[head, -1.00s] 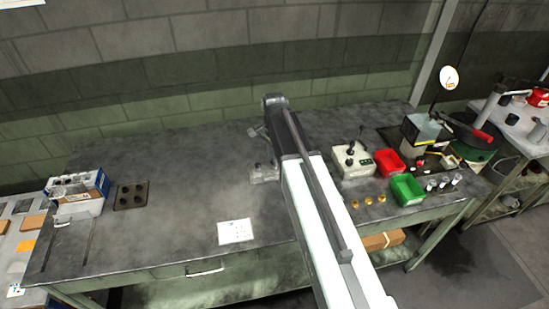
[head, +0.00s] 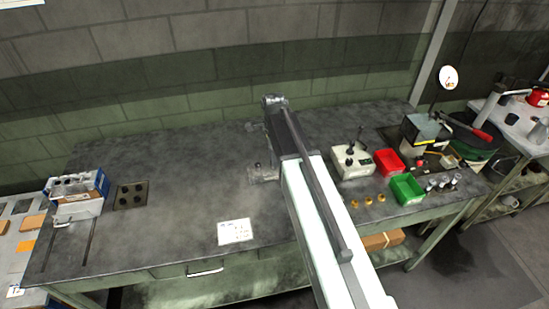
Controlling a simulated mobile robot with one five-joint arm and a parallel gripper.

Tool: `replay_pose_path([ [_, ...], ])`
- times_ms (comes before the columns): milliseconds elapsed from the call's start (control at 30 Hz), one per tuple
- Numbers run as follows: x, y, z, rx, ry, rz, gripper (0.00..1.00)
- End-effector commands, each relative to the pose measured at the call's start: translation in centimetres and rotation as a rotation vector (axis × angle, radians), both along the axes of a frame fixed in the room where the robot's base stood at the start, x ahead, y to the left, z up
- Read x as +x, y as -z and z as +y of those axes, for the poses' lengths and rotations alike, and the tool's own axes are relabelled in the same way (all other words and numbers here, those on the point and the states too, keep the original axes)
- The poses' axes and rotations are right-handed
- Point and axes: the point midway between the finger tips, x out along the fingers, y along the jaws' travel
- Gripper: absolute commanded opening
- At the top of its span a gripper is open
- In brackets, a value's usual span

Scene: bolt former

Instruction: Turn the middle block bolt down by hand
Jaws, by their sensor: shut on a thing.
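A small grey metal block (head: 264,174) stands on the bench near its middle. Its left part shows beside my arm, with a small bolt (head: 258,166) upright on it. My arm covers the rest of the block, and the middle bolt cannot be made out. My gripper (head: 252,127) hangs down under the far end of my arm. Only a small grey part of it shows, at the arm's left side. Its fingertips are hidden behind the arm, at or near the block, shut on what seems to be the middle bolt.
Small brass pieces (head: 367,200) lie in front. A white sheet (head: 235,232) lies left of the arm.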

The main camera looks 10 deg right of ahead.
Motion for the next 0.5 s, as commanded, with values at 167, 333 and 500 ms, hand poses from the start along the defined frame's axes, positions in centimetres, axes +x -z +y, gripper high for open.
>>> replay_pose_path([
  [167,0.22,-0.07,-0.03,-0.001,-0.001,-0.006,0.00],
  [333,0.18,-0.06,-0.01,-0.001,-0.001,-0.005,0.44],
  [500,0.10,-0.03,0.01,-0.001,-0.002,-0.003,0.44],
])
